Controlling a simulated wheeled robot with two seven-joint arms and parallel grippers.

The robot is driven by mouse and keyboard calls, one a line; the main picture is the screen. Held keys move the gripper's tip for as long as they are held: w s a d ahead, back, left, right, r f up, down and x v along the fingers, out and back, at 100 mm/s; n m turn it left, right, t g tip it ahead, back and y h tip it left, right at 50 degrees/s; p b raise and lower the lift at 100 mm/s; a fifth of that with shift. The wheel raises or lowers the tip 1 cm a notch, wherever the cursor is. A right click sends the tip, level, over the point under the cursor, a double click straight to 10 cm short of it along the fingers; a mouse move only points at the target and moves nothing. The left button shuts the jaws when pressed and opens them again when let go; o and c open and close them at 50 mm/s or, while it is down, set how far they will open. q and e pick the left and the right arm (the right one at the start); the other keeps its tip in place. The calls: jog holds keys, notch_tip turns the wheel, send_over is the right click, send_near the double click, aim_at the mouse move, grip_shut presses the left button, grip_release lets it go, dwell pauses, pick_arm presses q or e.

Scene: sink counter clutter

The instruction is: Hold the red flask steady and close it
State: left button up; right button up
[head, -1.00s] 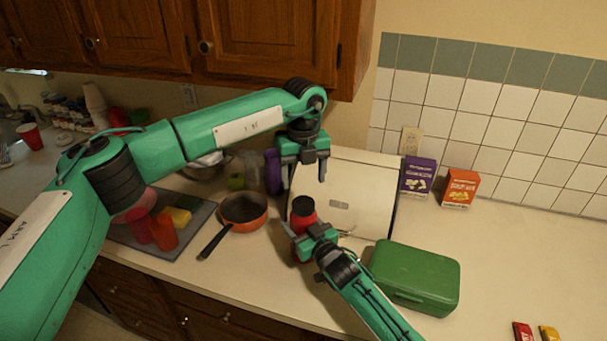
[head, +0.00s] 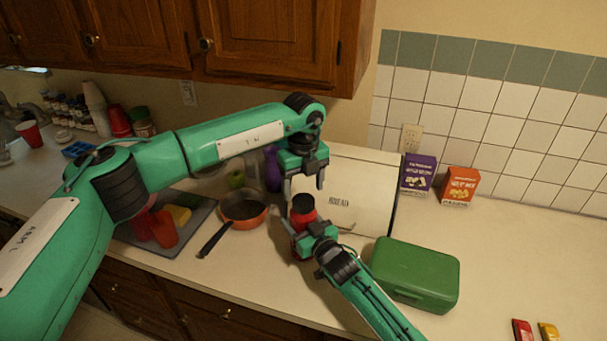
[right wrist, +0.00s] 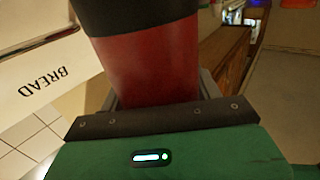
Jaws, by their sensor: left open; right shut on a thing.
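The red flask (head: 303,218) stands upright on the counter in front of the bread box, with a black top (head: 303,203). My right gripper (head: 305,240) is shut around its body from the front. In the right wrist view the red body (right wrist: 150,70) and the dark top (right wrist: 130,15) fill the space beyond the gripper. My left gripper (head: 304,186) is open and points down right above the black top, with its fingers near either side of it. I cannot tell whether the fingers touch the top, or whether the top sits fully tight.
The white bread box (head: 360,190) stands just behind the flask. A green box (head: 415,275) is to the right, and an orange pan (head: 243,212) to the left. Purple (head: 417,173) and orange cartons (head: 460,185) stand by the wall. The right counter is mostly clear.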

aim_at(303, 200)
pick_arm(q)
jog(key=shift+f, duration=2.05)
jog(key=shift+c, duration=0.2)
jog(key=c, duration=0.9)
jog(key=m, duration=0.5)
jog(key=shift+m, duration=0.3)
jog(key=shift+c, duration=0.2)
jog(key=m, duration=1.2)
jog(key=shift+m, duration=0.3)
jog(key=m, duration=0.6)
jog(key=o, duration=1.1)
jog(key=shift+c, duration=0.2)
